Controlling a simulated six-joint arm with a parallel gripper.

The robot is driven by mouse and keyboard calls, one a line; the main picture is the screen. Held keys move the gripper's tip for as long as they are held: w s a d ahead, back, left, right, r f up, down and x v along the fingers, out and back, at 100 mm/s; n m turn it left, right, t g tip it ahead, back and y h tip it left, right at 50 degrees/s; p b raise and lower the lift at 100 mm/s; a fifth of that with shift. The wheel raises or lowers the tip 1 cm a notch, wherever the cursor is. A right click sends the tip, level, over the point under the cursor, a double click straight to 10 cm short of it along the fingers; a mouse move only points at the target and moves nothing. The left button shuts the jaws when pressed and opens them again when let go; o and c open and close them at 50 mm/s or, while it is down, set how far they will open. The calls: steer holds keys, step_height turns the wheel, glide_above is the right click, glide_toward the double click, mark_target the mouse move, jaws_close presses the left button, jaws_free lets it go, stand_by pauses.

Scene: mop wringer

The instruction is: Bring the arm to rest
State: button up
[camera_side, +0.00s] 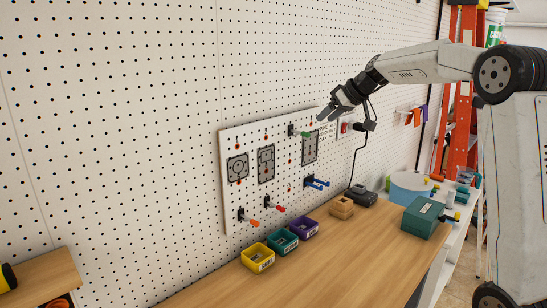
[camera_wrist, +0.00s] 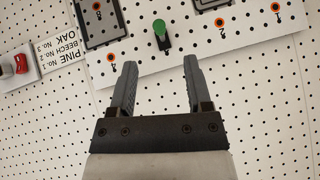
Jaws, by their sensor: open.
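My gripper (camera_side: 326,112) is raised in front of the right part of a white board on the pegboard wall. In the wrist view my gripper (camera_wrist: 156,75) has its two fingers wide apart with nothing between them. A green-tipped peg (camera_wrist: 161,32) on the white board (camera_wrist: 190,55) shows just beyond the fingertips, apart from them. In the side view the white board (camera_side: 285,140) carries dark square plates, orange-ringed holes and several holders with coloured tools.
Yellow (camera_side: 257,257), teal (camera_side: 283,241) and purple (camera_side: 304,227) bins stand along the wooden bench (camera_side: 330,265). A tan block (camera_side: 342,207), a dark device (camera_side: 362,195) and a green box (camera_side: 422,216) are farther right. The bench's front middle is clear.

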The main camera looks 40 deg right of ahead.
steer(key=s+a+f+g+h, duration=0.1)
steer(key=s+a+f+g, duration=0.2)
steer(key=s+a+f, duration=0.7)
steer(key=s+a+f+n+g, duration=0.1)
steer(key=s+a+f+g, duration=0.2)
steer(key=s+a+f, duration=0.8)
step_height(320, 180, down, 6)
steer(key=shift+s+a+r+h, duration=0.1)
steer(key=shift+s+a+h, duration=0.25)
steer(key=shift+a, duration=0.8)
steer(key=shift+w, duration=0.15)
